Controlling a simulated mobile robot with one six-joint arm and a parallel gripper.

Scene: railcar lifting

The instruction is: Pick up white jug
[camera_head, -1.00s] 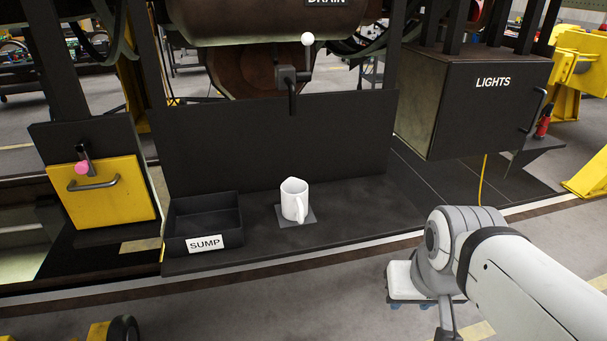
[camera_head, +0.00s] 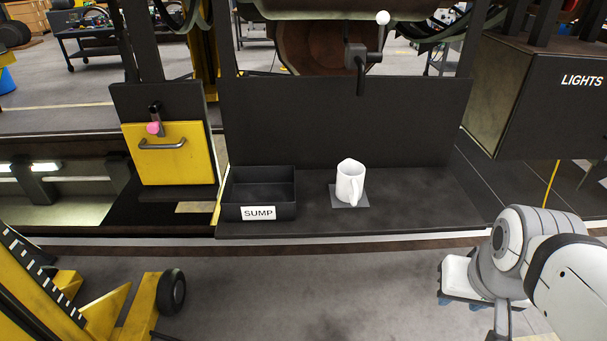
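The white jug (camera_head: 348,182) stands upright on a small grey square pad (camera_head: 349,203) on a dark shelf (camera_head: 420,205). Its handle faces toward me and slightly right. My arm (camera_head: 540,255) shows at the lower right, well apart from the jug. My gripper's fingers do not show; the arm's lower end runs off the bottom of the picture.
A black open bin labelled SUMP (camera_head: 258,213) sits left of the jug. A dark panel (camera_head: 345,120) rises behind, with a white-knobbed lever (camera_head: 368,55) above. A LIGHTS box (camera_head: 545,100) juts out at right. A yellow wheeled jack (camera_head: 110,310) stands lower left; floor between is clear.

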